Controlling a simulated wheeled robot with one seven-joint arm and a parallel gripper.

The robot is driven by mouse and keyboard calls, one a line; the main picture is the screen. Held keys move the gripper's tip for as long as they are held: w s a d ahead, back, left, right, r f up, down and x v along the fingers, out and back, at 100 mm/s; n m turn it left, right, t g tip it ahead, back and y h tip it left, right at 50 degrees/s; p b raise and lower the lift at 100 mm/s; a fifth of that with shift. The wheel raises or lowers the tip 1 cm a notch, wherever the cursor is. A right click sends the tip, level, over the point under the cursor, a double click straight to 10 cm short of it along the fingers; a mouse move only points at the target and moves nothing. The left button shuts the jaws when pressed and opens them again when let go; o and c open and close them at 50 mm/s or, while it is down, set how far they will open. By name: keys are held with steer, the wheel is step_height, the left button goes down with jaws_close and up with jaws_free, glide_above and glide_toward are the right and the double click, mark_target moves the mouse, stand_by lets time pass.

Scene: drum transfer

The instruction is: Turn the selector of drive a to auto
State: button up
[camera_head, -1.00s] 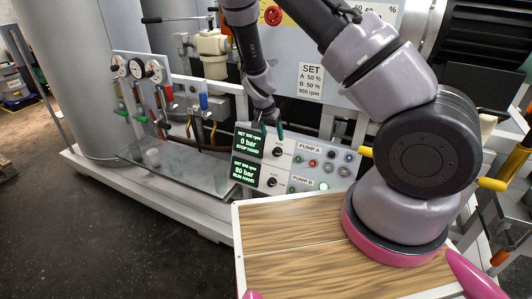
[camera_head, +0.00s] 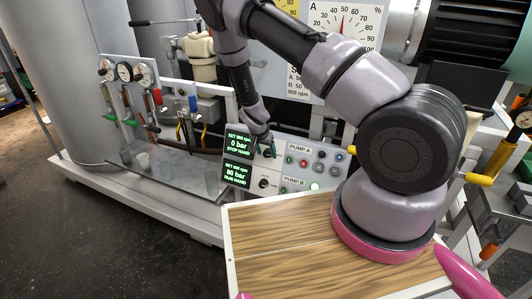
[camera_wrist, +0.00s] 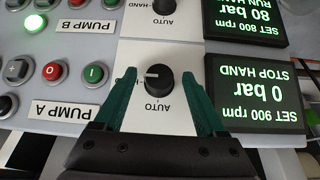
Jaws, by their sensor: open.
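The selector beside the PUMP A row is a black round knob (camera_wrist: 158,85) with a white mark in the wrist view, where the picture is upside down. The mark points left, away from the AUTO label on the picture's lower side. My gripper (camera_wrist: 158,73) is open, with one green finger on each side of this knob; whether they touch it I cannot tell. In the head view my gripper (camera_head: 265,154) is at the upper selector and largely hides it. The upper display (camera_head: 240,146) reads SET 900 rpm, 0 bar, STOP HAND.
The lower selector (camera_head: 264,184) sits below, beside PUMP B; its display (camera_head: 238,175) reads 80 bar, RUN HAND. Several push buttons (camera_head: 303,163) are to the right. A clear shelf (camera_head: 175,172), valves and gauges (camera_head: 124,72) stand to the left. A wooden top (camera_head: 280,265) is in front.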

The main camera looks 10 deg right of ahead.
jaws_close()
steer(key=shift+a, duration=0.1)
steer(key=n+g+h, duration=0.1)
steer(key=n+h, duration=0.1)
steer(key=shift+w+a+f+g+h, duration=0.1)
steer(key=shift+a+g+h, duration=0.1)
steer(key=shift+g+h, duration=0.2)
steer(key=n+h, duration=0.1)
steer(key=n+g+h, duration=0.1)
steer(key=n+h, duration=0.1)
steer(key=shift+w+a+f, duration=0.1)
steer(key=shift+a+f, duration=0.05)
steer(key=n+h, duration=0.2)
steer(key=h, duration=0.1)
steer(key=shift+a+f+n+h, duration=0.15)
steer(key=shift+f+n+h, duration=0.15)
steer(key=shift+n, duration=0.1)
steer(key=shift+f+n+t+h, duration=0.1)
steer(key=shift+n+t+h, duration=0.2)
steer(key=shift+n+h, duration=1.35)
